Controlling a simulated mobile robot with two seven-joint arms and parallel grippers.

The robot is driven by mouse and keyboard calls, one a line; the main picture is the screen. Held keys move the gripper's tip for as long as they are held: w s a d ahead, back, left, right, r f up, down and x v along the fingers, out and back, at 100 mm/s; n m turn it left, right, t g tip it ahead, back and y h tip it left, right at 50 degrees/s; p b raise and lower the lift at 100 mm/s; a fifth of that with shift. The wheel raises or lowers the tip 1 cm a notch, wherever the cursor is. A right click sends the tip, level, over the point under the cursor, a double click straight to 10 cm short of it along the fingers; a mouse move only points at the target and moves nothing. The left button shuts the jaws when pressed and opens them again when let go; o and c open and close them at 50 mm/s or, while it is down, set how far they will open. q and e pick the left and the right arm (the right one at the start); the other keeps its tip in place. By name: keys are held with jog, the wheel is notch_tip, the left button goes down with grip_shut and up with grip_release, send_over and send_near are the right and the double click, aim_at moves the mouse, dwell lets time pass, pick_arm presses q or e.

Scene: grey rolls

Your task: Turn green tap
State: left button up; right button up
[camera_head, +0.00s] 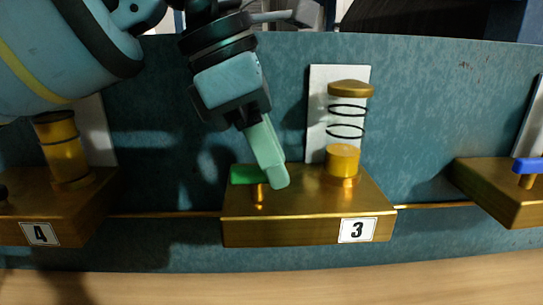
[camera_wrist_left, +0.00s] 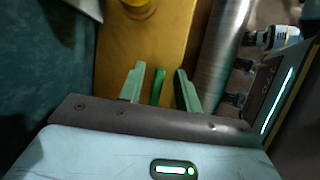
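The green tap (camera_head: 244,174) is a flat green handle on a short brass stem, on the brass block labelled 3 (camera_head: 290,228). My left gripper (camera_head: 268,160) comes down from above, its pale green finger covering the handle's right part. In the left wrist view the green handle (camera_wrist_left: 158,87) stands edge-on between the two fingers of my left gripper (camera_wrist_left: 159,85). The fingers are apart, with a gap on each side of the handle, the left gap looking slightly wider. My right gripper is in neither view.
A brass and glass cylinder (camera_head: 342,158) stands on block 3, right of the gripper. Block 4 (camera_head: 75,230) is at left; a block with a blue tap (camera_head: 528,165) is at right. A blue panel (camera_head: 430,110) stands behind. A metal pipe (camera_wrist_left: 225,45) shows beside the block.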

pick_arm(q)
jog(key=shift+f, duration=0.2)
jog(key=shift+c, duration=0.2)
grip_shut()
